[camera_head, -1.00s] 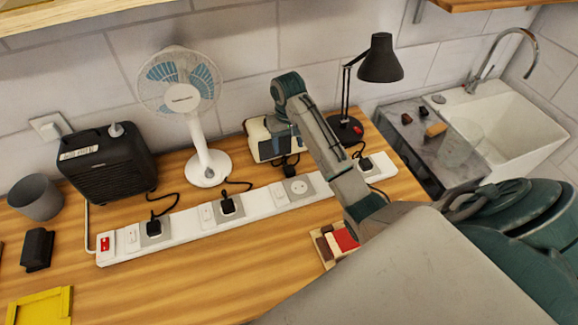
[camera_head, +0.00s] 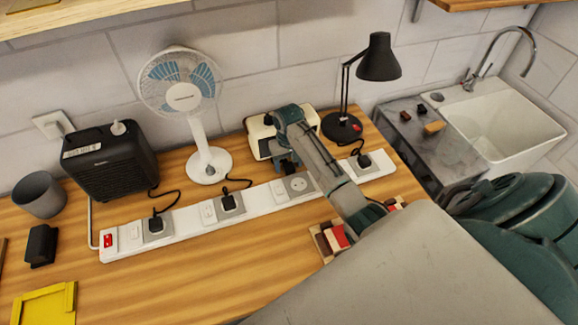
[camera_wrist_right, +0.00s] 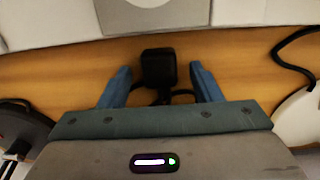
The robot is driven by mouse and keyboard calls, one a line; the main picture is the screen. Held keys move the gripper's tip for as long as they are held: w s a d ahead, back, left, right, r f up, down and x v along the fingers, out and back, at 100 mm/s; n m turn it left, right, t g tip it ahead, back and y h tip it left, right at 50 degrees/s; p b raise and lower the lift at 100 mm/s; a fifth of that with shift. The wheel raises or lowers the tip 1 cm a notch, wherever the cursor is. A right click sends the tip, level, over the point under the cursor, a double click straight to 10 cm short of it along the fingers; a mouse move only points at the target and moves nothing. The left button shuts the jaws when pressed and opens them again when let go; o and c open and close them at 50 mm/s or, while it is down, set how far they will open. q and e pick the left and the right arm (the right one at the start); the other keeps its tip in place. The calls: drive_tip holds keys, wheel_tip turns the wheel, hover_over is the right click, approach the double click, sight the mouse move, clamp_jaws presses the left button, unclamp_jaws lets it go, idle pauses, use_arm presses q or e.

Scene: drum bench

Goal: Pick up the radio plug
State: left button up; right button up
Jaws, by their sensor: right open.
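The radio plug (camera_wrist_right: 158,66) is a small black block with a dark cord, lying on the wood between the power strip and the radio. In the right wrist view it sits between the two blue fingers of my right gripper (camera_wrist_right: 159,78), with wood visible on both sides of it. The fingers are open and apart from it. In the head view my right gripper (camera_head: 287,160) reaches down in front of the cream radio (camera_head: 312,120), partly hiding it, and the plug is hard to make out there. My left gripper is not in view.
The white power strip (camera_head: 183,231) holds the heater, fan and lamp plugs; one grey socket (camera_head: 298,184) is empty. The fan (camera_head: 185,95) and black heater (camera_head: 107,165) stand left, the desk lamp (camera_head: 379,60) right.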

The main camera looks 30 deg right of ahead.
sight(288, 165)
drive_tip(key=c, duration=1.1)
wheel_tip(288, 165, up, 7)
drive_tip(key=b, duration=0.3)
drive_tip(key=shift+f, duration=0.2)
wheel_tip(288, 165, up, 4)
drive_tip(key=shift+f+p, duration=0.25)
drive_tip(key=shift+p, duration=0.7)
drive_tip(key=shift+s+f, duration=0.1)
drive_tip(key=shift+s, duration=0.05)
drive_tip(key=shift+s+a+f+p, duration=0.15)
drive_tip(key=shift+s+f+p, duration=0.15)
drive_tip(key=shift+s, duration=0.15)
drive_tip(key=shift+s+a+f+p, duration=0.15)
drive_tip(key=shift+s+f+p, duration=0.15)
drive_tip(key=shift+s, duration=0.15)
drive_tip(key=shift+s+a+f, duration=0.15)
drive_tip(key=shift+s+f, duration=0.2)
drive_tip(key=shift+s, duration=0.25)
drive_tip(key=shift+s+f, duration=0.1)
